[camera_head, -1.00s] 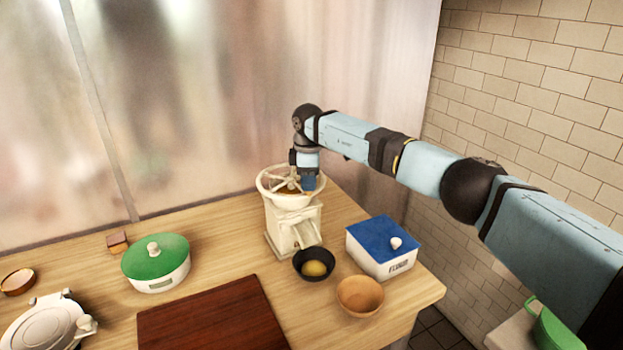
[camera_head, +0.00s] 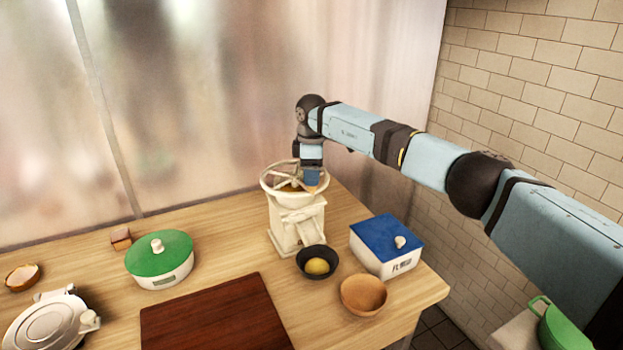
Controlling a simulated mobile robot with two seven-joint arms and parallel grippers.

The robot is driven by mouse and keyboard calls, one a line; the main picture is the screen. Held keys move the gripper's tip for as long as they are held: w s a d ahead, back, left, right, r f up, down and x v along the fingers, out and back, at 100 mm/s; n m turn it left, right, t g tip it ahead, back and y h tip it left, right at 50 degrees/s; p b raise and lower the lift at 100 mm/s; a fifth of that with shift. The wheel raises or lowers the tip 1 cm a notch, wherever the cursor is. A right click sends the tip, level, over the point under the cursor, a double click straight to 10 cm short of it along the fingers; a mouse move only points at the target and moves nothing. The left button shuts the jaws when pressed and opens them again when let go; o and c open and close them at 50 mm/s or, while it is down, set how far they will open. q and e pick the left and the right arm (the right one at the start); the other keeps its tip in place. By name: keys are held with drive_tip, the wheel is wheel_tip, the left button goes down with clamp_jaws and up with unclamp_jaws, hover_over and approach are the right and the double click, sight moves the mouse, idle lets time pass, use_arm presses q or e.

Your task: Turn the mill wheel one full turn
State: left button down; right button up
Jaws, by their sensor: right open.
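The cream mill (camera_head: 297,228) stands upright on the wooden table, with its spoked wheel (camera_head: 272,191) lying flat on top. Something brown shows between the spokes. My right arm reaches in from the right, and my right gripper (camera_head: 312,180) points down at the right part of the wheel. It is open. The gripper hides part of the rim and spokes, and I cannot tell whether its fingers touch the wheel. My left gripper is not in view.
A black bowl (camera_head: 305,267) holding something yellow stands just in front of the mill. A blue-lidded flour box (camera_head: 388,262) and a brown bowl (camera_head: 372,310) stand to the right. A green-lidded pot (camera_head: 178,280) and a dark red board (camera_head: 215,318) are to the left.

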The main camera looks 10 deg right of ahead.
wheel_tip(320, 180, up, 12)
drive_tip(key=b, duration=0.2)
drive_tip(key=shift+a+r, duration=0.1)
